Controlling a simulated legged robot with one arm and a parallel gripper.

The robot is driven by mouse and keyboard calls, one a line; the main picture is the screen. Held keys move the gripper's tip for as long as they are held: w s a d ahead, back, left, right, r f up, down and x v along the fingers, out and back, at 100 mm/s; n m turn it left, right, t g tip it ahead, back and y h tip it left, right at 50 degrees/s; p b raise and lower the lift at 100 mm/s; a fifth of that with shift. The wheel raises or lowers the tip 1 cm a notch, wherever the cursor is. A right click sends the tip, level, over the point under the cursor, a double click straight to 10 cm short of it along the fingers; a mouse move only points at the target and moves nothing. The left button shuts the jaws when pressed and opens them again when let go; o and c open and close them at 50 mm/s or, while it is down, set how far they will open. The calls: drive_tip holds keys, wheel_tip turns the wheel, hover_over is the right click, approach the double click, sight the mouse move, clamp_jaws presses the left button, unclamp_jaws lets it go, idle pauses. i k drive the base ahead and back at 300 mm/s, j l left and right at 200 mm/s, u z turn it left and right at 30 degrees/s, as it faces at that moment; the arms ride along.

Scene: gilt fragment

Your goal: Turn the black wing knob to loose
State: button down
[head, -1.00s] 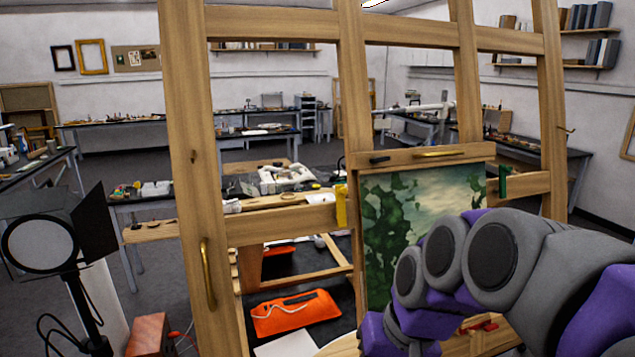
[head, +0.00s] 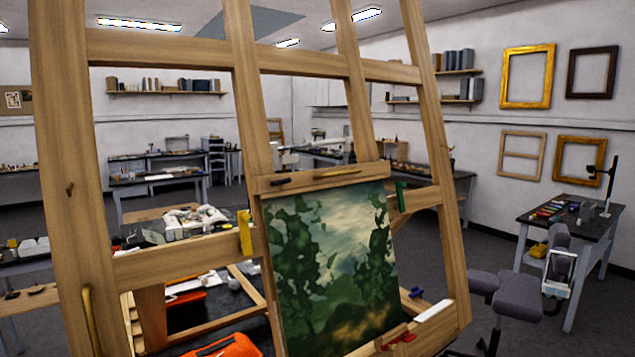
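A small dark piece (head: 280,182) sits at the left end of the wooden bar (head: 320,178) along the top of the painting; it may be the black wing knob, but it is too small to tell its shape or setting. The painting (head: 330,262), a green landscape, stands on the large wooden easel (head: 75,180). My gripper and arm are out of the head view, so nothing shows of the fingers.
Coloured fittings on the easel are a yellow one (head: 245,232), a green one (head: 403,197), a blue one (head: 417,293) and a red one (head: 397,338). A dark chair (head: 515,292) and a table (head: 575,212) stand at right. Open floor lies behind the easel.

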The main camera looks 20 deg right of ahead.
sight(276, 183)
drive_tip(key=k, duration=0.95)
